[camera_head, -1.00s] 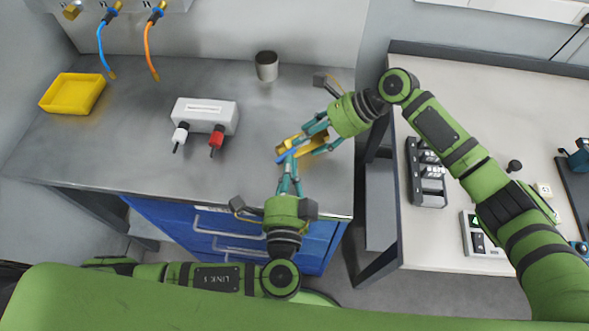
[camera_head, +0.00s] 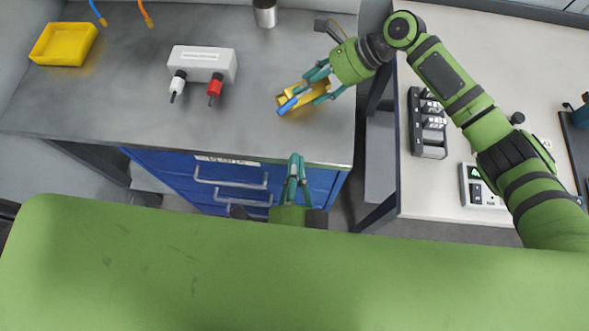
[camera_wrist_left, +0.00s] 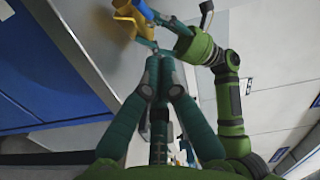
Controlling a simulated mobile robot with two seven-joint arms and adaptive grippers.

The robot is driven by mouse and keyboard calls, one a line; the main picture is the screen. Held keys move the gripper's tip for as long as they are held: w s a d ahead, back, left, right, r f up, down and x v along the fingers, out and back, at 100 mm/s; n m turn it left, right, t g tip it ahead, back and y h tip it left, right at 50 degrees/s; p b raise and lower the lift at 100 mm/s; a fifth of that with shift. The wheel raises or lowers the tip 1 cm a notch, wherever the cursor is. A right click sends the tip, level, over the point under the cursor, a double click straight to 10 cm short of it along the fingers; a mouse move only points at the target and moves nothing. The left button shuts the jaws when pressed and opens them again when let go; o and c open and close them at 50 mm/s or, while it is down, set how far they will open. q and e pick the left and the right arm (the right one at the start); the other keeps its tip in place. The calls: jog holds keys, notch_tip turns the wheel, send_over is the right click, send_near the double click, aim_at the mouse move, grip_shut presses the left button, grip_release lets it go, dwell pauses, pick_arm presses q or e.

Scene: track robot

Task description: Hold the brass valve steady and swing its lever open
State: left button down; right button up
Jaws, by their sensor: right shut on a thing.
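The brass valve (camera_head: 285,100) is above the grey bench top near its right front corner, with its blue lever (camera_head: 287,106) pointing toward the lower left. My right gripper (camera_head: 319,85) is shut on the valve body from the upper right. Its fingers hide part of the body. My left gripper (camera_head: 294,160) is below the valve, in front of the bench edge, apart from the lever. Its fingers are together with nothing between them. In the left wrist view the valve (camera_wrist_left: 125,25) and lever (camera_wrist_left: 144,9) show beyond the left fingertips (camera_wrist_left: 160,60).
On the bench (camera_head: 130,110) are a white box (camera_head: 202,62) with white and red plugs, a yellow tray (camera_head: 63,44) and a metal cup (camera_head: 265,13). Blue drawers (camera_head: 235,185) with handles are below. A pale table (camera_head: 490,70) with devices stands right.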

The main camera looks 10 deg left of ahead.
pick_arm(q)
jog(key=shift+s, duration=0.6)
jog(key=c, duration=1.4)
grip_release()
jog(key=shift+s, duration=0.2)
jog(key=shift+o, duration=0.7)
jog(key=shift+a+m, duration=0.2)
jog(key=shift+m, duration=0.1)
jog(key=m+g+h, duration=0.5)
jog(key=m+h, duration=0.8)
jog(key=m, duration=1.4)
send_near(281, 109)
jog(key=x, duration=1)
jog(key=shift+f, duration=0.3)
grip_shut()
